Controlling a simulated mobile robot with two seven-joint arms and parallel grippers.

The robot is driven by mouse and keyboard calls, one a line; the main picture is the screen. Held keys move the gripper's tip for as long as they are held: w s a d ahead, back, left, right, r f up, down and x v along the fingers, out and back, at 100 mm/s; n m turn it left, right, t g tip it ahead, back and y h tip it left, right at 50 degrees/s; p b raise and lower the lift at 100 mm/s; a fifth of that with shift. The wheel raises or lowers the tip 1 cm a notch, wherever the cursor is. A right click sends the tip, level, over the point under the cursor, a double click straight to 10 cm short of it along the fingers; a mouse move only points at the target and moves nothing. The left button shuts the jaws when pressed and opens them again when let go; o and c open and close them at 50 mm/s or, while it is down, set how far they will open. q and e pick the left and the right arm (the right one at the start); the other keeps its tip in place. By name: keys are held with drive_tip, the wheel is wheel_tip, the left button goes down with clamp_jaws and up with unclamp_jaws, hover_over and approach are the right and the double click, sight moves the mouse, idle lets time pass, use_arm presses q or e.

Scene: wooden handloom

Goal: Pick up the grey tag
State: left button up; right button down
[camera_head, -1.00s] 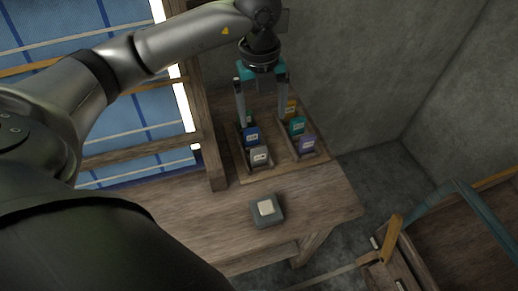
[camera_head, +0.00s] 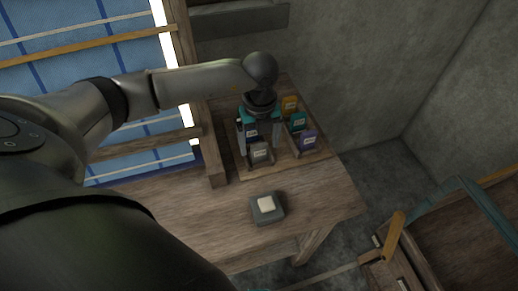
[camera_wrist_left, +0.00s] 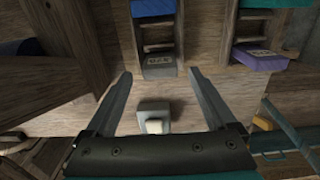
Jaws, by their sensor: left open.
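The grey tag (camera_head: 260,152) stands at the near end of the left row in the wooden tag rack. It also shows in the left wrist view (camera_wrist_left: 160,67), with a pale label on it. My left gripper (camera_head: 259,151) is open above the left row, pointing down. In the left wrist view its two fingertips (camera_wrist_left: 158,74) lie on either side of the grey tag in the picture, with gaps on both sides. I cannot tell how far above the tag they are. My right gripper is not in view.
A blue tag (camera_head: 251,132) stands just behind the grey one, partly hidden by my gripper. The right row holds purple (camera_head: 308,140), teal (camera_head: 297,121) and yellow (camera_head: 290,103) tags. A grey block with a white top (camera_head: 266,208) sits in front. A loom post (camera_head: 212,155) stands left.

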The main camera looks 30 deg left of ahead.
use_arm(q)
wheel_tip(320, 180, down, 2)
drive_tip(key=shift+f, duration=0.15)
drive_tip(key=c, duration=1.4)
drive_tip(key=shift+r, duration=0.2)
